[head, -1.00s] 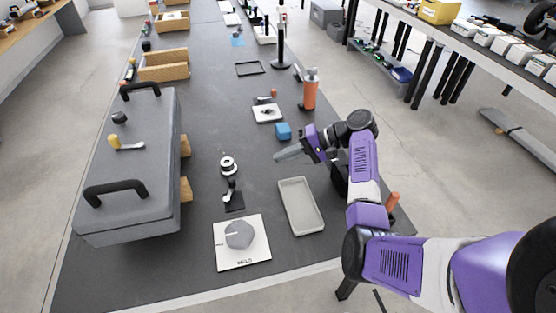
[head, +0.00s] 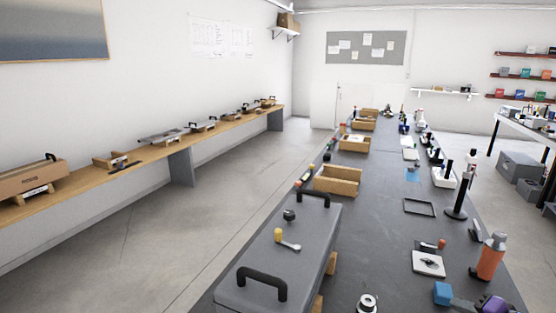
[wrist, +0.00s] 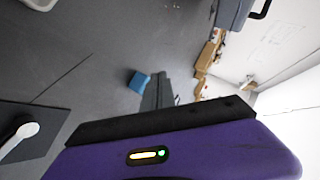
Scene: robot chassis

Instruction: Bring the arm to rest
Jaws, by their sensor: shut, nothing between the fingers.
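My gripper (head: 462,304) shows at the bottom right edge of the head view, with its grey fingers and a bit of purple body. The fingers also show in the wrist view (wrist: 158,92), closed together and empty. A blue block (head: 442,293) is close beside the fingertips in the head view. The block also shows in the wrist view (wrist: 138,82), on the dark tabletop just left of the fingers. I cannot tell the exact gap between them. The rest of my arm is outside the head view.
A grey chest with black handles (head: 275,262) stands on the left of the dark bench (head: 380,215). An orange bottle (head: 490,256), a white plate (head: 428,263) and a black post (head: 460,195) stand near my gripper. Open floor (head: 220,200) lies left of the bench.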

